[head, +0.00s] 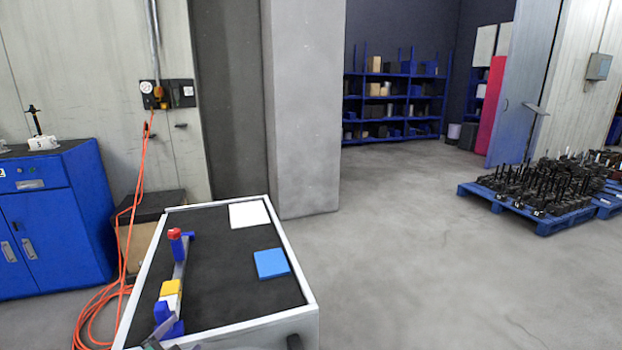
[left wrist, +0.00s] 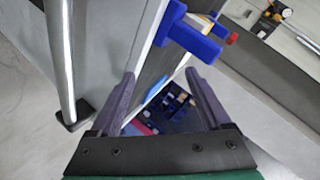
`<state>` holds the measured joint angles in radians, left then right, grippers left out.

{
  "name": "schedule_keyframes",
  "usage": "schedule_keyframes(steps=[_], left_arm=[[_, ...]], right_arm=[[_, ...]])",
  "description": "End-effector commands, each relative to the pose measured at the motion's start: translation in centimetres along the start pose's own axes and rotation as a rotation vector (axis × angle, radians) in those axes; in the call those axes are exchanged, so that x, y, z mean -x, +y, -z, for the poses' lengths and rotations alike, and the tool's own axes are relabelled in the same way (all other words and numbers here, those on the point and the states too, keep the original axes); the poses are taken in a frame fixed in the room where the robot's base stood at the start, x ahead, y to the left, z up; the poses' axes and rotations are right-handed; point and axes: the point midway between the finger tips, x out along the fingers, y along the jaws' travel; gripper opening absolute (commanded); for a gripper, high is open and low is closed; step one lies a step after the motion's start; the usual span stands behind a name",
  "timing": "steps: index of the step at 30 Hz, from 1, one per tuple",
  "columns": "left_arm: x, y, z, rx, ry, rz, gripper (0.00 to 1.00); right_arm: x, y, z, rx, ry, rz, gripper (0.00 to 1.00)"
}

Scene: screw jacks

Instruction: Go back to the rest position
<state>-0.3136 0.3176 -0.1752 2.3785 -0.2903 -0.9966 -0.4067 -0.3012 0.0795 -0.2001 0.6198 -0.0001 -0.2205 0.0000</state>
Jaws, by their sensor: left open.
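A wheeled-bench-like cart (head: 311,300) with a black top and pale rim stands in front of me. On its left side is a jack-like fixture (head: 180,268) with blue ends, a yellow block and a red knob. Its blue end and red tip also show at the top of the left wrist view (left wrist: 190,38). My left gripper (left wrist: 161,76) is open, with nothing between its fingers, beside the cart's edge. In the head view only a small dark part of it (head: 155,345) shows at the bottom edge. My right gripper is not in view.
A white square plate (head: 250,215) and a blue one (head: 271,264) lie on the cart top. A blue cabinet (head: 55,220) and an orange cable (head: 140,180) are at left. Blue pallets with several dark jacks (head: 535,190) stand at right. The floor between is clear.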

Motion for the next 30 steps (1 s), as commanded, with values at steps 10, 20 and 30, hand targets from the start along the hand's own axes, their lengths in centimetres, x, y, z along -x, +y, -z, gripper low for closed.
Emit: schedule_keyframes(steps=[10,20,30], left_arm=[[5.8,14.0,-10.1,0.546,-0.494,-0.44,0.81],[4.0,23.9,-15.8,0.653,-0.685,-0.565,0.81],[1.3,39.1,-28.1,0.614,-0.761,-0.614,0.81]], right_arm=[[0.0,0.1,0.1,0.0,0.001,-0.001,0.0],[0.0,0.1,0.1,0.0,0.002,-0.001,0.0],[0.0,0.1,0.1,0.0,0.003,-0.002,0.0]])
